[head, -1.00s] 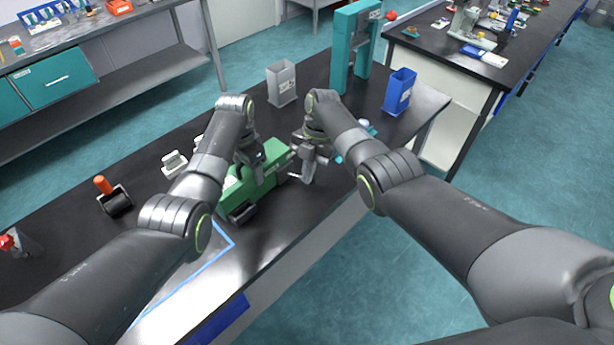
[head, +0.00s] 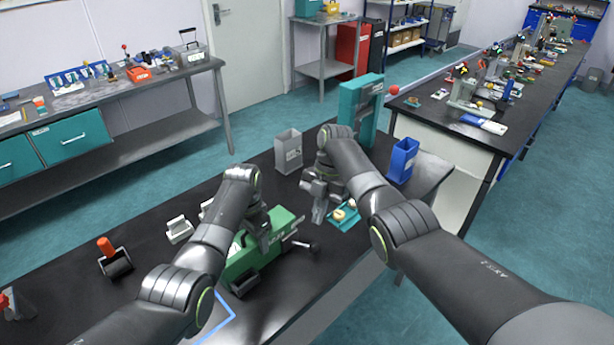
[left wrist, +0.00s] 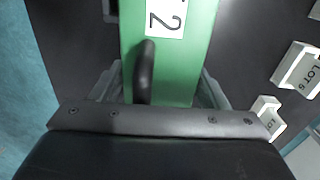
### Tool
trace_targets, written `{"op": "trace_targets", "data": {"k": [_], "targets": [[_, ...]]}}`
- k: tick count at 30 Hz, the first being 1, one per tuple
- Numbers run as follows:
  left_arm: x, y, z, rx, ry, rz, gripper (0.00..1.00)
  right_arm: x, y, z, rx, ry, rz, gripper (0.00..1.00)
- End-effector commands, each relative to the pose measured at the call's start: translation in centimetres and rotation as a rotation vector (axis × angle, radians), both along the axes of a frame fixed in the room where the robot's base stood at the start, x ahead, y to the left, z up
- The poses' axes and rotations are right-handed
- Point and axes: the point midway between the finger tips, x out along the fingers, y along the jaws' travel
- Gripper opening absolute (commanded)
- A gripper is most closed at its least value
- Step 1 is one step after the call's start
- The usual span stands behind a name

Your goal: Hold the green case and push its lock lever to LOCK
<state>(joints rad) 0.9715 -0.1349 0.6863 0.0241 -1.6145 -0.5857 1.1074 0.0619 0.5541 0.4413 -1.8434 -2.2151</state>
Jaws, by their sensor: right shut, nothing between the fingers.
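The green case (head: 240,264) lies on the black bench, with a white label on top. My left gripper (head: 258,228) reaches down over it. In the left wrist view the green case (left wrist: 190,60) sits between the two fingers (left wrist: 162,92), which press along both its sides; a dark handle (left wrist: 145,70) stands on it. The lock lever (head: 303,245), a grey rod with a dark knob, sticks out from the case's right end. Its LOCK marking is too small to read. My right gripper (head: 319,214) is shut and empty, behind the lever and apart from it.
A teal tray with yellowish pieces (head: 343,217) lies beside my right gripper. A grey bin (head: 288,153), a blue bin (head: 402,160) and a teal frame (head: 360,110) stand behind. A roller with an orange handle (head: 113,259) and white blocks (head: 179,229) lie left.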

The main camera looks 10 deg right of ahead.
Motion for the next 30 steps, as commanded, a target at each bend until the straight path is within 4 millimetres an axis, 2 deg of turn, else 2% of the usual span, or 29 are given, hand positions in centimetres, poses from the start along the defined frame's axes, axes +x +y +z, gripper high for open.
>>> {"op": "trace_targets", "data": {"k": [1,4,12,16,20,30], "targets": [[0.0,0.0,0.0,0.0,0.0,0.0,0.75,0.0,0.0,0.0,0.0,0.0,0.0,0.0],[0.0,0.0,0.0,0.0,0.0,0.0,0.88,0.0,0.0,0.0,0.001,0.001,0.0,0.0],[0.0,0.0,0.1,0.0,0.0,0.0,0.89,0.0,0.0,0.0,0.001,0.001,0.0,0.0],[0.1,0.0,0.8,0.0,-0.001,0.0,0.89,0.0,0.0,0.0,0.001,0.001,0.0,0.0],[0.1,0.0,2.6,-0.001,-0.005,0.0,0.89,0.0,0.0,0.0,0.001,0.001,0.0,0.0],[0.1,0.0,9.7,0.0,-0.003,0.0,0.89,0.0,0.0,0.0,0.001,0.001,0.0,0.0]]}}
